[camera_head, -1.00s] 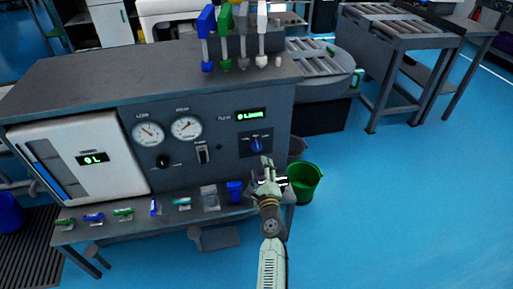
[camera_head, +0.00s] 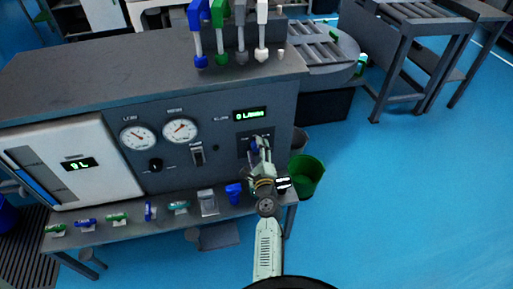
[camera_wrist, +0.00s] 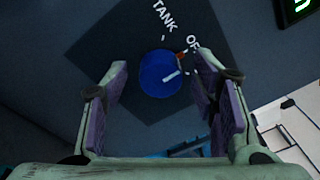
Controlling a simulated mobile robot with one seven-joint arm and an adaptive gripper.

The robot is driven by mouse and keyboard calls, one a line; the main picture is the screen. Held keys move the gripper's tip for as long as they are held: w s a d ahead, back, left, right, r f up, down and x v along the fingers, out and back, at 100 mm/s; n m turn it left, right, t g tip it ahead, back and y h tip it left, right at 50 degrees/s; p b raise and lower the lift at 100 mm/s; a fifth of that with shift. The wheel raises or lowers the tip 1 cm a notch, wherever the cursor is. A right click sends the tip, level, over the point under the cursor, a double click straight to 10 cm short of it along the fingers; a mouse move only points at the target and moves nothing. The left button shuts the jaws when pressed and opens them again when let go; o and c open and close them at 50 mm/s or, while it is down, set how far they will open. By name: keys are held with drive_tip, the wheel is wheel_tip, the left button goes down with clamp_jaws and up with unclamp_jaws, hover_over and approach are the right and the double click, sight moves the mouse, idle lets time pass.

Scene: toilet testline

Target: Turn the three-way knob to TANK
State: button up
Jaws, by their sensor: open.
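The three-way knob is a round blue knob (camera_wrist: 160,73) on a dark square plate. Its white mark sits at the right part of its face, pointing right and slightly up. The printed TANK label (camera_wrist: 165,15) is above it, and an OFF label (camera_wrist: 193,43), partly hidden by a finger, is at the upper right. My gripper (camera_wrist: 158,80) is open, its purple-padded fingers at the knob's left and right with gaps on both sides. In the head view my gripper (camera_head: 262,160) is in front of the panel and partly hides the knob (camera_head: 253,146).
The dark control panel (camera_head: 222,165) carries two dials (camera_head: 138,137), a switch (camera_head: 198,155) and a green-lit display (camera_head: 254,114). Small blue, green and grey parts lie on the shelf (camera_head: 120,233) below it. A green bucket (camera_head: 308,176) stands at the right on open blue floor.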

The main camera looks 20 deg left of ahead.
drive_tip(key=shift+c, duration=0.4)
drive_tip(key=c, duration=1.1)
drive_tip(key=shift+f+n+b, duration=0.1)
drive_tip(key=shift+n+b, duration=0.2)
drive_tip(key=shift+b, duration=0.05)
drive_tip(key=n+b, duration=0.1)
drive_tip(key=b, duration=0.1)
drive_tip(key=n+b, duration=0.1)
drive_tip(key=n, duration=0.1)
drive_tip(key=shift+f+n+b, duration=0.2)
drive_tip(key=shift+n+b, duration=0.1)
drive_tip(key=shift+b, duration=0.1)
drive_tip(key=n+b, duration=0.4)
drive_tip(key=shift+y, duration=0.4)
drive_tip(key=shift+n+b, duration=1)
drive_tip(key=shift+n, duration=0.1)
drive_tip(key=shift+r, duration=0.15)
